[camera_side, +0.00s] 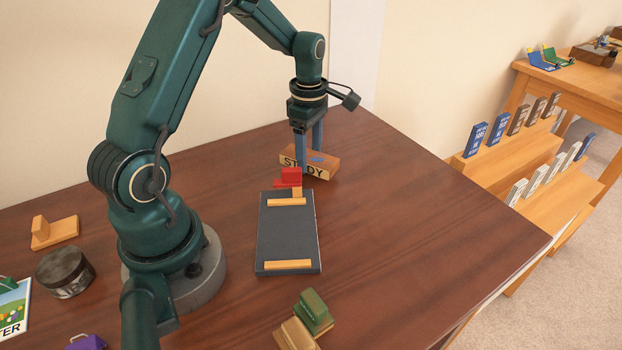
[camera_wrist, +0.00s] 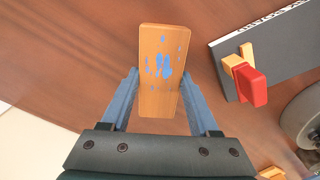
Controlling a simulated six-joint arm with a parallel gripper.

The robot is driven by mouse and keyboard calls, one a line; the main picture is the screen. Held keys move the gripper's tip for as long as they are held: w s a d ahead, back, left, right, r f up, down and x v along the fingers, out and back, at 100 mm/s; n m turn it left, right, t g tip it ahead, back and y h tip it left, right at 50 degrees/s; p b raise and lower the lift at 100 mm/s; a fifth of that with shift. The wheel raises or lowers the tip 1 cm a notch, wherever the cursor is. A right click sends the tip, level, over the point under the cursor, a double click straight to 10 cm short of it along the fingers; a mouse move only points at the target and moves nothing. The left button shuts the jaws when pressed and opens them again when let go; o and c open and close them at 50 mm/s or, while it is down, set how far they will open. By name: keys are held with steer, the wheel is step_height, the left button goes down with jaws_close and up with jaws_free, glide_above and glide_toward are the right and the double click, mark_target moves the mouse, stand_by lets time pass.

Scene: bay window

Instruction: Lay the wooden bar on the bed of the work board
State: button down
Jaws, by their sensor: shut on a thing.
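The wooden bar (camera_side: 322,172) is a light wood block lettered "STUDY" on its side, with blue marks on top. It is behind the work board in the side view, and cannot be told for certain as resting on or just above the table. My gripper (camera_side: 309,158) points down and is shut across the bar. In the wrist view, the bar (camera_wrist: 160,45) stands between my two blue fingers. The work board (camera_side: 288,235) has a dark grey bed, wooden strips near both ends and a red-topped piece (camera_side: 291,176) at its far end. The bed is empty between the strips.
A green block (camera_side: 314,306) and a tan block (camera_side: 295,335) lie in front of the board. A round dark tin (camera_side: 65,271) and a wooden stand (camera_side: 54,231) are at the left. The table is clear right of the board.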

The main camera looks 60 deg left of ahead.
steer(key=shift+r, duration=1.7)
steer(key=shift+w+d+r, duration=0.2)
steer(key=shift+d+r, duration=0.05)
steer(key=d+r, duration=0.1)
steer(key=w+d+r+m, duration=0.1)
steer(key=shift+d+r, duration=0.1)
steer(key=shift+r, duration=0.3)
steer(key=s+d+r+m, duration=0.3)
steer(key=d+r+m, duration=0.1)
steer(key=m, duration=0.7)
steer(key=s+d+r+m, duration=0.3)
steer(key=d+r+m, duration=0.1)
steer(key=m, duration=0.7)
steer(key=shift+s+d+r+m, duration=0.25)
steer(key=shift+s+r+m, duration=0.15)
